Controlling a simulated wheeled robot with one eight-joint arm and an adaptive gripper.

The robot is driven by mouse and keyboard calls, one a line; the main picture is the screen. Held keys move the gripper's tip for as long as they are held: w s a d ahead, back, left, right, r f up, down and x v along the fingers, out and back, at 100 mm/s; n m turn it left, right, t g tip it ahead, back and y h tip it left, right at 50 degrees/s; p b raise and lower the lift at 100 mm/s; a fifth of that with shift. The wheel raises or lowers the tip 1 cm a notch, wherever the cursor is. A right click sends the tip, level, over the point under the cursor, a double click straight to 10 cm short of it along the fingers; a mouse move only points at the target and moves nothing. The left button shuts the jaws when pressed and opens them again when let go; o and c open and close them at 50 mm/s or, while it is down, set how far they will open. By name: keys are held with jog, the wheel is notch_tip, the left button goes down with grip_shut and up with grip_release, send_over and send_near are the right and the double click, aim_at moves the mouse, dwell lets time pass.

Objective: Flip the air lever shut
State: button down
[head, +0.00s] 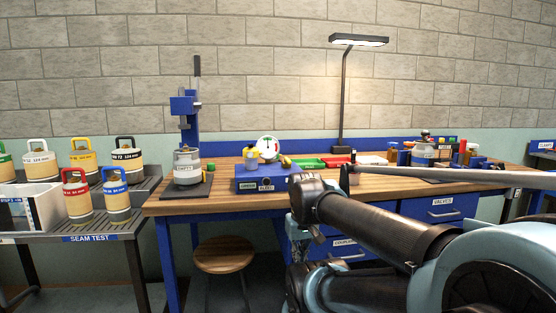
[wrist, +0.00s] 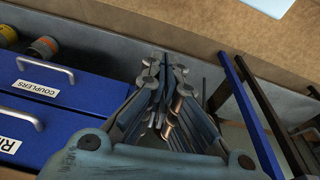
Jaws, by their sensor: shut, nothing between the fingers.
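No air lever can be told for certain in either view. The blue box (head: 262,179) on the bench carries small labels and a round white gauge (head: 268,148), but any lever on it is too small to make out. My gripper (wrist: 166,66) is shut and empty in the wrist view, beside the blue drawer fronts under the bench and apart from the blue box. In the head view the gripper is mostly hidden by my arm, low in front of the bench.
A blue press (head: 186,112) with an upright black handle stands on the wooden bench (head: 160,205). Left is a seam test rack (head: 128,228) with several canisters. A stool (head: 224,254) stands below. A couplers drawer (wrist: 45,80) lies left of my gripper. A lamp (head: 343,100) stands behind.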

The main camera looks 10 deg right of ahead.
aim_at(288, 161)
jog(key=w+a+r+n+g+h, duration=0.1)
jog(key=w+a+r+n, duration=0.2)
jog(key=w+r+n, duration=0.5)
jog(key=w+a+r+n+g+h, duration=0.1)
jog(key=w+a+r+n, duration=0.2)
jog(key=w+r+n, duration=0.6)
jog(key=w+r, duration=1.5)
jog(key=w, duration=0.2)
jog(key=shift+w+a+r+h, duration=0.15)
jog(key=shift+a+r+h, duration=0.05)
jog(key=shift+a+h, duration=0.2)
jog(key=shift+f, duration=0.1)
jog(key=x, duration=1)
jog(key=shift+d, duration=2.05)
jog(key=shift+a, duration=0.15)
